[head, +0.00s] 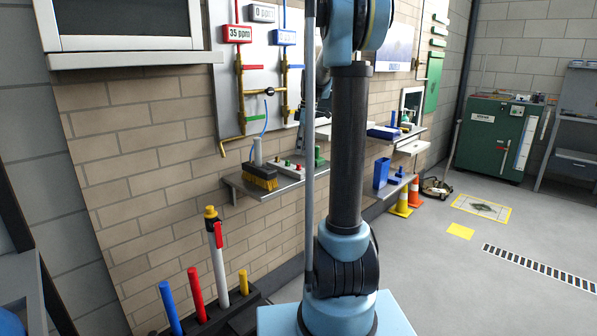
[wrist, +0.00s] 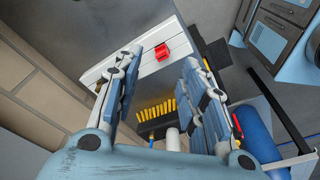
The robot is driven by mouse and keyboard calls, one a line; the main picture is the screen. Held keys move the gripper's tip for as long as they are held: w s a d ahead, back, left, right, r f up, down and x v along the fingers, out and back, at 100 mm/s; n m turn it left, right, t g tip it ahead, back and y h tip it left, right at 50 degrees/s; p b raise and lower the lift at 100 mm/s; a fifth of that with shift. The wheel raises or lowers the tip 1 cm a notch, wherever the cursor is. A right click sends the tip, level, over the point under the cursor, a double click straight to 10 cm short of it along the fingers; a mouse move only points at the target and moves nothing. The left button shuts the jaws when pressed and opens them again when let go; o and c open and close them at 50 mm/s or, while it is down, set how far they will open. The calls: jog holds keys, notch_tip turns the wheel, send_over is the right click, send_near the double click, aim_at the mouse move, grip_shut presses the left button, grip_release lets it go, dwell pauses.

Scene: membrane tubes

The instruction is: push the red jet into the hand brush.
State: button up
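The red jet (wrist: 162,52) is a small red piece on a white strip in the upper middle of the wrist view. In the head view, small coloured pieces stand on a pale block (head: 291,171) on the wall shelf; which is the jet is hard to tell. The hand brush (head: 263,171) has a black body, yellow bristles and an upright pale handle, left of that block. Its yellow bristles (wrist: 155,108) show between my fingers in the wrist view. My gripper (wrist: 162,60) is open and empty, fingers spread either side of the red jet's line of view; contact is not visible.
The metal shelf (head: 238,184) runs along the brick wall under a pipe panel (head: 228,90). A green item (head: 320,156) stands right of the block. A rack with coloured tubes (head: 196,288) is below left. My arm hides part of the shelf.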

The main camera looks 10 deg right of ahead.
aim_at(299, 169)
jog(key=shift+a+f, duration=0.2)
jog(key=shift+f, duration=0.95)
jog(key=shift+a+f, duration=0.2)
jog(key=shift+f, duration=0.95)
jog(key=shift+a+f, duration=0.2)
jog(key=shift+f, duration=0.95)
jog(key=shift+c, duration=0.5)
jog(key=c, duration=0.8)
